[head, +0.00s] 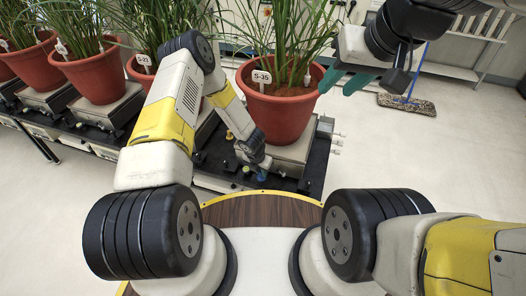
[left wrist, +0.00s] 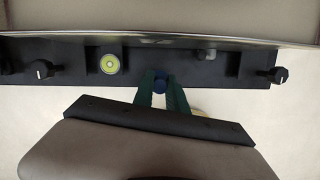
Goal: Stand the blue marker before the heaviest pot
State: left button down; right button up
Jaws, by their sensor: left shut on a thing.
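The blue marker (left wrist: 158,85) is seen end-on between the green fingers of my left gripper (left wrist: 158,92) in the left wrist view. That gripper is shut on it, over the black front strip of a scale. In the head view my left gripper (head: 261,167) is low at the front edge of the bench, before pot S-35 (head: 273,112). Whether the marker touches the surface below cannot be told. My right gripper (head: 344,80) is raised at the upper right, its green fingers apart and empty. Other terracotta pots (head: 97,76) with grass stand further left.
Each pot stands on a scale (head: 297,152) on a black bench (head: 314,176). A round yellow-green level (left wrist: 110,64) and black knobs (left wrist: 41,69) sit on the front strip.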

aim_at(259, 179)
pick_arm(q)
jog(key=shift+w+d, duration=0.3)
jog(key=shift+w, duration=0.15)
jog(key=shift+w+d+f, duration=0.1)
jog(key=shift+w+f, duration=0.1)
jog(key=shift+f, duration=1.55)
jog(key=shift+f, duration=0.1)
jog(key=c, duration=1.3)
grip_release()
jog(key=shift+c, duration=0.2)
jog(key=v, duration=1.2)
